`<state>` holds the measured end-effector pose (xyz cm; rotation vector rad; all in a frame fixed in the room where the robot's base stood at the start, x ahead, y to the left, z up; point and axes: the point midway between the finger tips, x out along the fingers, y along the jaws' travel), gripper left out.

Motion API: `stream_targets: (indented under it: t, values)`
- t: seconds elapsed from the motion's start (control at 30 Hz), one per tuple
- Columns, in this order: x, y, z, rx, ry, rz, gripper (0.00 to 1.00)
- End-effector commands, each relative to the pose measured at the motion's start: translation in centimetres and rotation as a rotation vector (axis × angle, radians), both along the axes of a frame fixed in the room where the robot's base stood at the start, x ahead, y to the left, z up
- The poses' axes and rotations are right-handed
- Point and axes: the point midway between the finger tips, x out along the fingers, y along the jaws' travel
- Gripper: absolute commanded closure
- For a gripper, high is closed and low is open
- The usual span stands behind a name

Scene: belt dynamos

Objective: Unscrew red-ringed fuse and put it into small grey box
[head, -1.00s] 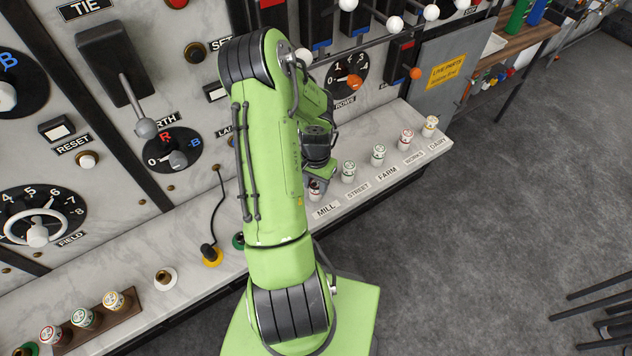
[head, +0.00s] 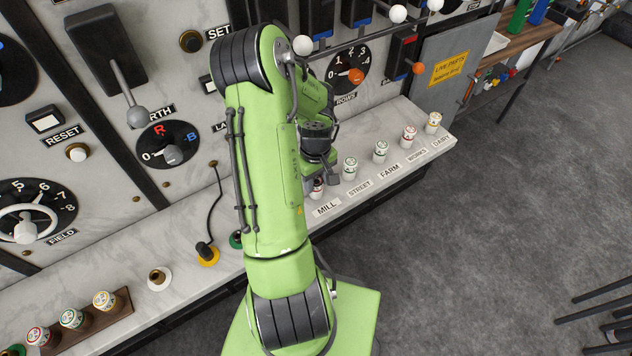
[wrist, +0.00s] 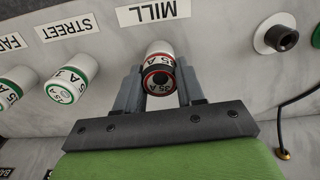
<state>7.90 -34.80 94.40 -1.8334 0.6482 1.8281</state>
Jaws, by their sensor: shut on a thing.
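The red-ringed fuse (wrist: 159,60) is a white cylinder marked 25 A, with a red ring and a dark end, in front of the MILL label in the wrist view. My gripper (wrist: 160,86) is shut on it, one grey finger on each side. Whether the fuse is still seated in its holder cannot be told. In the head view my gripper (head: 318,181) is at the MILL place on the marble ledge, and my arm hides part of it. I cannot make out a small grey box in either view.
Green-ringed fuses stand at STREET (head: 350,168) and FARM (head: 381,151), with more fuses beyond. An empty holder (head: 159,277) sits on the ledge at left. A brown rack (head: 123,304) at lower left holds several fuses. A panel with levers and dials rises behind the ledge.

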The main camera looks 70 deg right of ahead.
Motion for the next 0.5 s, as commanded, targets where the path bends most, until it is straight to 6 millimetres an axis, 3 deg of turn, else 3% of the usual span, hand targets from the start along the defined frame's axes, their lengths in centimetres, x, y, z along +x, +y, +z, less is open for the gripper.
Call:
stream_targets:
  t: [0.17, 0.2, 0.37, 0.5]
  values:
    - [-0.05, 0.17, -0.07, 0.006, 0.003, 0.012, 1.0]
    - [-0.06, 0.18, -0.07, 0.006, 0.003, 0.012, 0.57]
    - [-0.02, 0.21, -0.07, 0.007, 0.002, 0.011, 0.33]
    - [-0.02, 0.16, -0.04, 0.005, 0.001, 0.01, 0.32]
